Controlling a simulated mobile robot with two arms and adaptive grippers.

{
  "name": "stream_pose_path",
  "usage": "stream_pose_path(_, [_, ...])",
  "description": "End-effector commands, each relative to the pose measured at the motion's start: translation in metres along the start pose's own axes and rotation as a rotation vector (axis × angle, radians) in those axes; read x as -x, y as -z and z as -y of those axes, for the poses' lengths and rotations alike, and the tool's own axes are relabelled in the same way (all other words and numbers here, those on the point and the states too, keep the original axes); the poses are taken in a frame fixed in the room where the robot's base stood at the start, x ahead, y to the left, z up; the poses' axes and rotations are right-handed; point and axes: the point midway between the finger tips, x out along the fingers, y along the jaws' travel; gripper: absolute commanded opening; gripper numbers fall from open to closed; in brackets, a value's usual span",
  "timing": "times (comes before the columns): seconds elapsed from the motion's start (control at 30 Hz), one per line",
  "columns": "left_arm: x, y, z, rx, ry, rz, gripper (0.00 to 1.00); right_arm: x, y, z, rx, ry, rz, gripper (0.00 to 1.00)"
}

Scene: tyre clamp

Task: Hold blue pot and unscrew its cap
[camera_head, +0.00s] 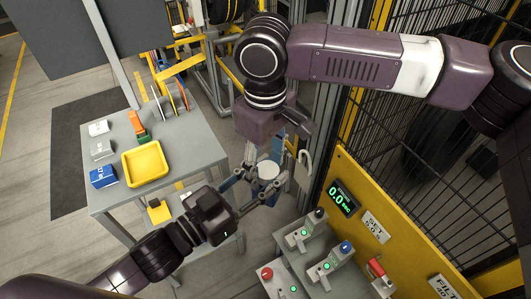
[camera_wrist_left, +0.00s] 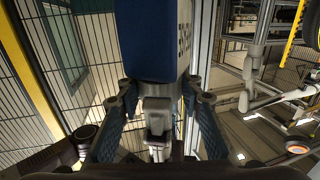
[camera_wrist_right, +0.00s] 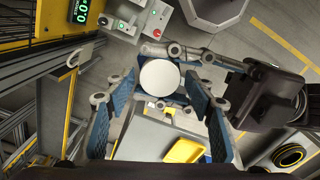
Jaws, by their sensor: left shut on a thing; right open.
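The blue pot (camera_wrist_left: 155,40) is upright in the left wrist view, and my left gripper (camera_head: 262,190) is shut on it. Its round white cap (camera_wrist_right: 159,77) faces the right wrist camera, and the cap also shows in the head view (camera_head: 268,170). My right gripper (camera_wrist_right: 160,122) is open, with its blue-padded fingers apart. It points down from above at the cap, which appears between and beyond the fingers. I see no contact between those fingers and the cap. Most of the pot's body is hidden in the head view by the grippers.
A grey table (camera_head: 190,135) at the left bears a yellow tray (camera_head: 145,163), several small boxes and a blue box (camera_head: 103,177). A control stand with levers (camera_head: 325,262) and a yellow panel (camera_head: 350,170) are close at the right. A wire fence rises behind.

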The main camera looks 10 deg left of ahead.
Motion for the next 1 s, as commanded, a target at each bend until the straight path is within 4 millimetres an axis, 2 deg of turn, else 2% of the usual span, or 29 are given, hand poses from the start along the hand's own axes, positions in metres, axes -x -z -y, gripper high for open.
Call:
stream_pose_path(0.3, [-0.0001, 0.0015, -0.0002, -0.001, -0.001, -0.003, 0.0, -0.0036, 0.0, 0.0001, 0.0, 0.0, 0.0, 0.49])
stream_pose_path(0.7, [-0.0001, 0.0015, -0.0002, -0.001, -0.001, -0.003, 0.0, -0.0033, 0.0001, 0.0002, 0.0, 0.001, -0.001, 0.06])
stream_pose_path(0.73, [-0.0001, 0.0015, -0.0002, -0.001, -0.001, -0.003, 0.0, -0.0033, 0.0001, 0.0002, 0.0, 0.001, -0.001, 0.37])
stream_pose_path(0.87, [-0.0001, 0.0014, -0.0002, -0.001, -0.001, -0.003, 0.0, -0.0032, 0.0002, 0.0002, 0.0, 0.001, -0.001, 0.51])
stream_pose_path(1.0, [-0.0001, 0.0015, -0.0002, -0.001, -0.001, -0.003, 0.0, -0.0032, 0.0001, 0.0002, 0.0, 0.0, -0.001, 0.52])
